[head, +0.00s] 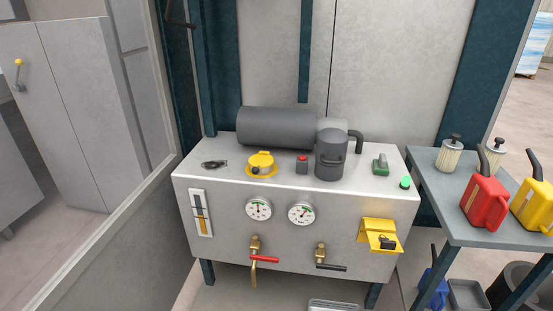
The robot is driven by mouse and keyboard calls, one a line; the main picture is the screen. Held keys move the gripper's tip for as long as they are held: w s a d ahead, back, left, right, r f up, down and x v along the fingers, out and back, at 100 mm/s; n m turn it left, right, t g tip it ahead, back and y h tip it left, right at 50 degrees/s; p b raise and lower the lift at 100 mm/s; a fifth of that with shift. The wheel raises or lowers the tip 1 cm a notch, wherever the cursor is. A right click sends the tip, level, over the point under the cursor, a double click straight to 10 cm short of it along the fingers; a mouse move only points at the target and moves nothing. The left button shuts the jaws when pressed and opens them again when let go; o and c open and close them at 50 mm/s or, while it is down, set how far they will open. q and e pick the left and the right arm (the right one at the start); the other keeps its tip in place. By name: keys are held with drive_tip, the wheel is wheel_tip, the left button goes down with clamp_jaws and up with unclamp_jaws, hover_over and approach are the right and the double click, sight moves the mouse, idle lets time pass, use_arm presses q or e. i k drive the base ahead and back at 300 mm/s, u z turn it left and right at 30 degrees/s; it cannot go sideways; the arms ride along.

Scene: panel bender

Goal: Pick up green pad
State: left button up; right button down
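A small green pad (380,168) with a grey grip on top sits on the right part of the metal cabinet's top (225,181), to the right of a dark grey canister. A brighter green round piece (405,183) is at the cabinet's front right corner. I cannot tell whether it is a button or a lamp. Neither of my grippers shows in the head view.
On the cabinet top are a grey cylinder (275,128), the canister (331,158), a yellow cap (261,164), a red-topped block (302,166) and a dark small item (214,164). A side table (455,205) holds red (484,204) and yellow (535,207) cans.

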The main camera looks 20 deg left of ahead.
sight(381, 167)
drive_tip(key=z, duration=1.55)
drive_tip(key=i, duration=1.3)
drive_tip(key=u, duration=2.3)
